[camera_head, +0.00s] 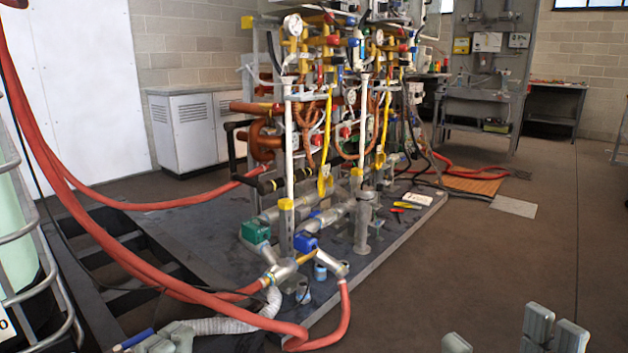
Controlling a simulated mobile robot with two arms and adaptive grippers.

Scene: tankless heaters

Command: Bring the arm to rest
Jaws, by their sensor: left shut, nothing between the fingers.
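My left gripper (168,340) shows at the bottom left edge, cut off by the frame. Its grey fingers are together with nothing between them. It is beside the pale corrugated hose (235,324), in front of the heater rig; whether it touches the hose I cannot tell. Grey parts of my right gripper (552,330) show at the bottom right edge, over bare floor. Most of it is outside the frame, so its opening is unclear. No object shows in it.
The heater rig (325,130), with pipes, valves and gauges, stands on a dark platform (390,235). Thick red hoses (95,235) loop across the left and front. A barred tank frame (45,265) is at the far left. The floor on the right (480,270) is clear.

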